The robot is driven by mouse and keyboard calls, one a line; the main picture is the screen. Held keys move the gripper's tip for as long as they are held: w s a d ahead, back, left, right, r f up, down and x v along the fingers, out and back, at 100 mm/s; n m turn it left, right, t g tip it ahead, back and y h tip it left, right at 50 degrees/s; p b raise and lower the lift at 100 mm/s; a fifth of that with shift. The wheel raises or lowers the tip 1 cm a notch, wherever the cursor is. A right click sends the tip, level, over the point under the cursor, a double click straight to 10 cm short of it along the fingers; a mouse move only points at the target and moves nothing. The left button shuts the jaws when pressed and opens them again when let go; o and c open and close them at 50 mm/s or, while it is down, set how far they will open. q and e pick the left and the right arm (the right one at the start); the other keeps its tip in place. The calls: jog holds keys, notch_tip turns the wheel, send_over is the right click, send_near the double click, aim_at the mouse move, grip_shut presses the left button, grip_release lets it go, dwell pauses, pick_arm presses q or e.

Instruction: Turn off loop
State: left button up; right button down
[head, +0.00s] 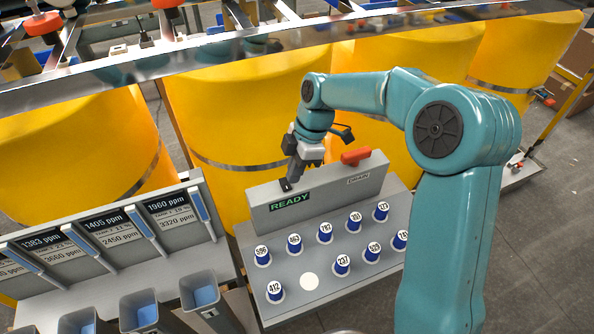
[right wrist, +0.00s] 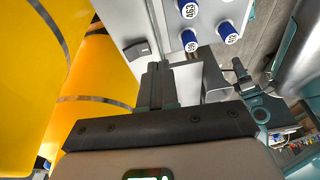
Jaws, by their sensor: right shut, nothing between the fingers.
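A grey control console (head: 330,203) stands in front of the yellow tanks, with a green READY display (head: 291,202) on its upright panel. A red handle (head: 356,156) sits on top beside the word DRAIN. A small dark switch-like part (right wrist: 137,48) is on the grey panel in the right wrist view; I cannot read a loop label or tell its position. My right gripper (head: 288,181) is shut and empty, fingers pointing down at the panel's top edge above READY. In the wrist view its fingertips (right wrist: 158,68) are just beside the dark part; contact is unclear. My left gripper is not in view.
Several blue-sided, white-topped numbered bottles (head: 342,264) stand in the console's deck, around one round white spot (head: 309,282). A rack with ppm displays (head: 108,225) and grey bins (head: 144,312) is at left. Large yellow tanks (head: 245,110) stand close behind the console.

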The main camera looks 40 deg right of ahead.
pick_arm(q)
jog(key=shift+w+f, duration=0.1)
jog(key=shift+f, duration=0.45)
pick_arm(e)
jog(key=v, duration=0.9)
jog(key=shift+s+a, duration=0.25)
jog(key=shift+s, duration=0.1)
jog(key=shift+s+d+r, duration=0.1)
jog(key=shift+s+r, duration=0.05)
